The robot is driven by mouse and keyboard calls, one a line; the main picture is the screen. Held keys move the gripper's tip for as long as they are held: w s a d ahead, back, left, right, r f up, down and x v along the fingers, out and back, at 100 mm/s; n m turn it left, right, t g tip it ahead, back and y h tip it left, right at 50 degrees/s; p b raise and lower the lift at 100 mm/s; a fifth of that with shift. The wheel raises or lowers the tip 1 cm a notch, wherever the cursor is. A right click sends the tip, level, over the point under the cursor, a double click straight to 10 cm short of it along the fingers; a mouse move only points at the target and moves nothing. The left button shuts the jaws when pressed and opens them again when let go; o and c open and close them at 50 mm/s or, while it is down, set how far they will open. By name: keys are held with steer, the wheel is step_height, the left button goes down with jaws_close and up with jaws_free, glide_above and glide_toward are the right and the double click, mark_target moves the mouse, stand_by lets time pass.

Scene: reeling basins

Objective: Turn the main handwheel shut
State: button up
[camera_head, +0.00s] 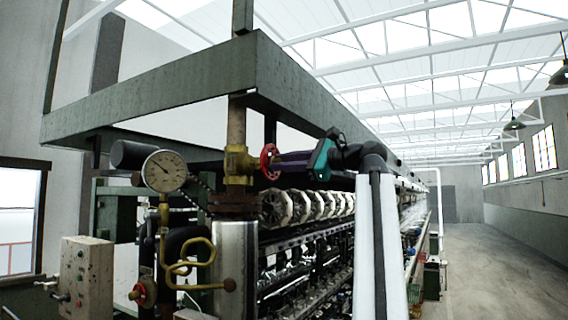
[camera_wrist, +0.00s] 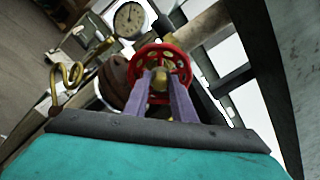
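The red main handwheel (camera_head: 269,161) sits on a brass valve (camera_head: 239,165) in the upright pipe, left of centre in the head view. In the wrist view its red rim and spokes (camera_wrist: 182,56) face my gripper, with a brass hub (camera_wrist: 159,84) in the middle. My gripper (camera_wrist: 161,76) has a teal body and two purple fingers, which point at the wheel. The fingers stand apart, one on each side of the hub, with their tips at the wheel. Whether they touch the hub or spokes is unclear. The head view shows my gripper (camera_head: 280,163) from the side.
A pressure gauge (camera_head: 164,170) stands left of the valve, above a curled brass pipe (camera_head: 188,262). A second red handwheel (camera_head: 145,292) is lower left, near a control box (camera_head: 87,276). A green beam frame (camera_head: 250,62) hangs overhead. The aisle floor (camera_head: 490,265) at right is clear.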

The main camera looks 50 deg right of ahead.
steer(key=shift+r+m+p, duration=0.15)
steer(key=shift+m+p, duration=0.25)
steer(key=shift+p, duration=0.45)
steer(key=shift+f+m+p, duration=0.2)
steer(key=shift+m+p, duration=0.5)
steer(key=shift+m, duration=4.1)
steer(key=o, duration=0.9)
steer(key=shift+c, duration=0.2)
